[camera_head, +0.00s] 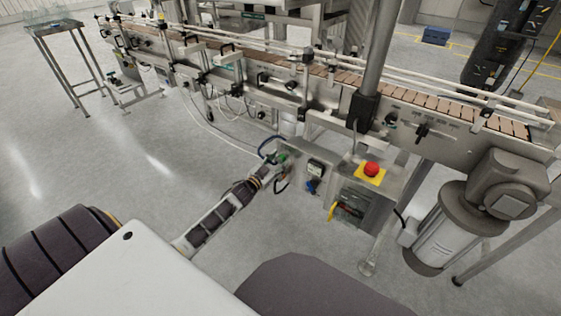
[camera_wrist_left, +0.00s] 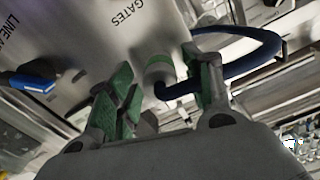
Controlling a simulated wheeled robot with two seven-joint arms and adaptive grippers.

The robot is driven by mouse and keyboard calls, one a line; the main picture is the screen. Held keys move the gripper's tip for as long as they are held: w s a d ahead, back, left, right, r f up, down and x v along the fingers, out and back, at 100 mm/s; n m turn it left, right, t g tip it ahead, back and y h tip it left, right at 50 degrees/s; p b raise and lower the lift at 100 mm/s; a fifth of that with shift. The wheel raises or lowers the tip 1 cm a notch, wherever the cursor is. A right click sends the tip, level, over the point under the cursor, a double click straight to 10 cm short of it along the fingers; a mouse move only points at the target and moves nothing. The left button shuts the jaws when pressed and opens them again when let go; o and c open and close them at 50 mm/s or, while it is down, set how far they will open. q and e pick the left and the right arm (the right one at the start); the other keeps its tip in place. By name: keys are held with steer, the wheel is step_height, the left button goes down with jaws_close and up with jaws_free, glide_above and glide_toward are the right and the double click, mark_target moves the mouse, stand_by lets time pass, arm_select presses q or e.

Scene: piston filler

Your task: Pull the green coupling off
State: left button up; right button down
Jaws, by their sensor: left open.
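The green coupling (camera_wrist_left: 158,62) shows in the left wrist view as a short grey round body with a green band, on a metal panel face below the word GATES. A dark blue hose (camera_wrist_left: 245,62) bends out beside it and loops right; it also shows in the head view (camera_head: 266,143). My left gripper (camera_wrist_left: 163,74) is open, with its green-padded fingers on either side of the coupling. Whether either pad touches it I cannot tell. In the head view my left gripper (camera_head: 277,159) is small at the panel and partly hides the coupling. My right gripper is not in view.
A second blue connector (camera_wrist_left: 30,77) sits by the LINE label. The conveyor (camera_head: 330,78) runs behind and above. Open floor (camera_head: 130,160) lies left.

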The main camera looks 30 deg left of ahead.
arm_select(q)
steer(key=shift+w, duration=0.8)
jaws_close()
